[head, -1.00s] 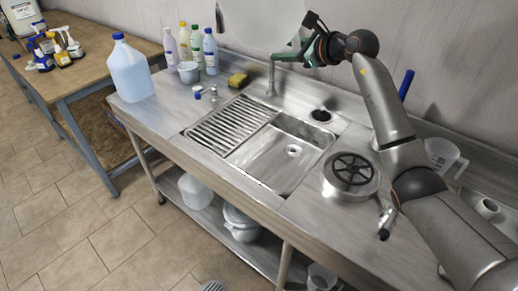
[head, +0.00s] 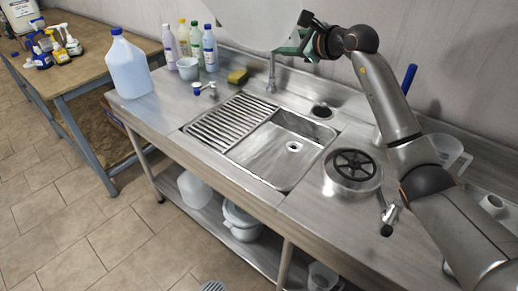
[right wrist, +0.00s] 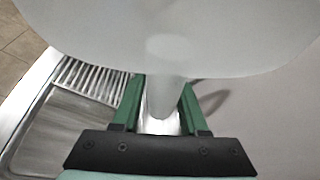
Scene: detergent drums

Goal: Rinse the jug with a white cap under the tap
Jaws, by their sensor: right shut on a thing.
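My right gripper (head: 296,50) is shut on the handle of a large whitish jug (head: 250,20) and holds it in the air above the back of the sink counter. The top of the jug is cut off by the head view's upper edge, so its cap is hidden. In the right wrist view the green fingers of the gripper (right wrist: 160,108) sit on both sides of the handle, and the jug (right wrist: 165,40) fills the top. The tap (head: 271,75) stands behind the sink basin (head: 262,158), below the jug. My left gripper is not in view.
A blue-capped jug (head: 128,68) stands at the counter's left end. Several bottles (head: 196,45), a white cup (head: 188,69) and a yellow sponge (head: 238,76) are at the back. A round metal drum (head: 352,172) is right of the basin. The basin is empty.

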